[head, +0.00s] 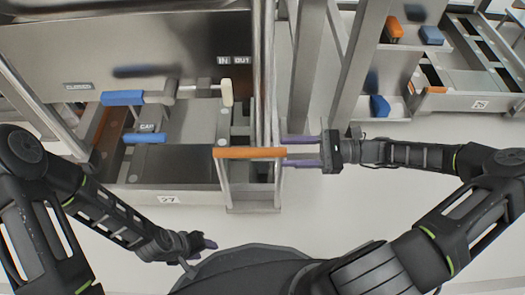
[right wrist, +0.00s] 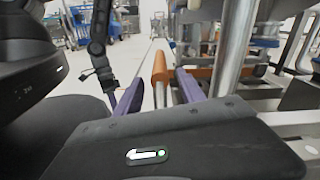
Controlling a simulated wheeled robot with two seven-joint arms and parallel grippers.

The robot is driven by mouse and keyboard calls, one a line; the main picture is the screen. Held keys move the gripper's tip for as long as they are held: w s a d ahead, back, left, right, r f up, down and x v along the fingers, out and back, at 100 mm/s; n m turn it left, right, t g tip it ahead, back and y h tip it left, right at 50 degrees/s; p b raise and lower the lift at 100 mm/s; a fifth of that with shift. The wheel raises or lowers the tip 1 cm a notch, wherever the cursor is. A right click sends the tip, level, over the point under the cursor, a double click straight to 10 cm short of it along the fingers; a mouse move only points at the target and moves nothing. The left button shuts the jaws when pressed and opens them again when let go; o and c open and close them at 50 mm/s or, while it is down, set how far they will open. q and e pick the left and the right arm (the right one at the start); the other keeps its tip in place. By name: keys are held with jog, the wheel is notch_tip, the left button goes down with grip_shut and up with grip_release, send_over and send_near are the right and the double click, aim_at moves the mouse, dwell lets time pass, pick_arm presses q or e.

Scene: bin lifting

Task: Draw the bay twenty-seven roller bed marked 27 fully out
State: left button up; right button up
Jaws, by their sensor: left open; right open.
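The roller bed marked 27 (head: 130,187) is at the left of the head view, its white label on the front edge. An orange handle bar (head: 240,153) lies across a narrow metal frame at the bed's right side. My right gripper (head: 286,150) comes in from the right, open, its purple fingers at the right end of the orange bar. In the right wrist view the orange bar (right wrist: 160,68) shows between the two fingers, with a gap on each side. My left gripper (head: 212,243) is open and empty, low in front of the bed, away from the handle.
Above the bed are a blue handle (head: 122,97), a cream-knobbed lever (head: 226,92), a blue CAP bar (head: 145,138) and an IN/OUT panel (head: 234,60). A metal post (head: 308,70) stands right of the bay. Another bay marked 25 (head: 480,104) is at upper right. Floor between is clear.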

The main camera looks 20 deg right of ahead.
aim_at(264, 152)
jog(key=b+x, duration=0.2)
jog(key=x, duration=0.4)
jog(key=shift+a, duration=0.4)
jog(key=shift+w+a, duration=0.15)
jog(key=shift+a, duration=0.15)
jog(key=shift+c, duration=0.4)
grip_shut()
dwell(0.4)
